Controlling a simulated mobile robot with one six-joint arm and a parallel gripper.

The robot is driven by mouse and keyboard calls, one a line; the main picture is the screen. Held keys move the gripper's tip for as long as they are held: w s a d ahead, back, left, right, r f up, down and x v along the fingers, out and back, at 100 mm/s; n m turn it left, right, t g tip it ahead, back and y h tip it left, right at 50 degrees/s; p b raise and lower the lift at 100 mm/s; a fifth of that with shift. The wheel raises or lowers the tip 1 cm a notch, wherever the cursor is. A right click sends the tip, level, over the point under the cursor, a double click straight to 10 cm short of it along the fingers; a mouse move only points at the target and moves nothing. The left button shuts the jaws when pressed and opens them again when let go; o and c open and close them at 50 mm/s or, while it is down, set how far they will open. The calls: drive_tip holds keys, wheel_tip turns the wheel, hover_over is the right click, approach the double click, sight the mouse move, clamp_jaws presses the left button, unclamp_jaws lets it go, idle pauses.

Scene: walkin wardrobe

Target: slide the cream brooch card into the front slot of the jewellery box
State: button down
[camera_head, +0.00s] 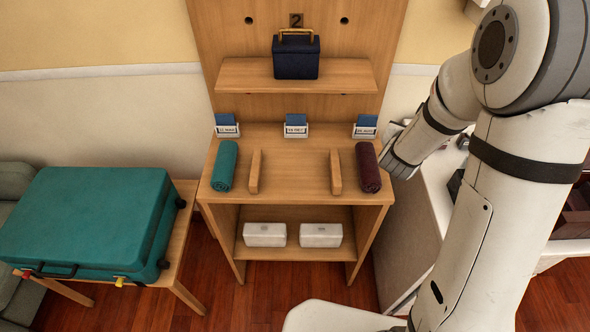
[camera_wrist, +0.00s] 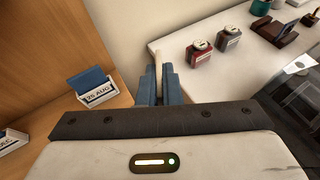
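My gripper (camera_head: 390,168) hangs by the right edge of the wooden unit, beside the white dresser. In the wrist view its blue fingers (camera_wrist: 161,85) are close together, with a narrow cream strip between them. The strip stands out past the fingertips and looks like the cream brooch card (camera_wrist: 158,58) seen edge-on. Its faces are hidden. I cannot pick out the jewellery box or its front slot for certain. A dark reddish-brown box with compartments (camera_head: 574,218) is partly hidden behind my arm at the right.
The wooden unit (camera_head: 292,142) carries blue cards in labelled holders, a teal roll (camera_head: 224,166), a maroon roll (camera_head: 368,167) and two wooden bars. A teal suitcase (camera_head: 95,220) lies at left.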

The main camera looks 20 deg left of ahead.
drive_tip(key=a+n+y+b, duration=0.1)
drive_tip(key=a, duration=0.3)
drive_tip(key=a+n+y+b, duration=0.1)
drive_tip(key=a+b, duration=0.1)
drive_tip(key=a, duration=0.2)
drive_tip(key=s+a+f+y+b, duration=0.1)
drive_tip(key=a+b, duration=0.1)
drive_tip(key=a, duration=0.2)
drive_tip(key=shift+n+t, duration=0.3)
drive_tip(key=shift+n, duration=0.1)
drive_tip(key=s+a+n+y+b, duration=0.3)
drive_tip(key=s+a+b, duration=0.1)
drive_tip(key=a, duration=0.7)
hover_over(316, 165)
drive_tip(key=shift+y, duration=0.3)
wheel_tip(316, 165, down, 4)
drive_tip(key=shift+f, duration=2.4)
drive_tip(key=shift+f+b, duration=0.2)
drive_tip(key=shift+b, duration=0.35)
drive_tip(key=c, duration=1.6)
unclamp_jaws()
drive_tip(key=shift+r, duration=0.15)
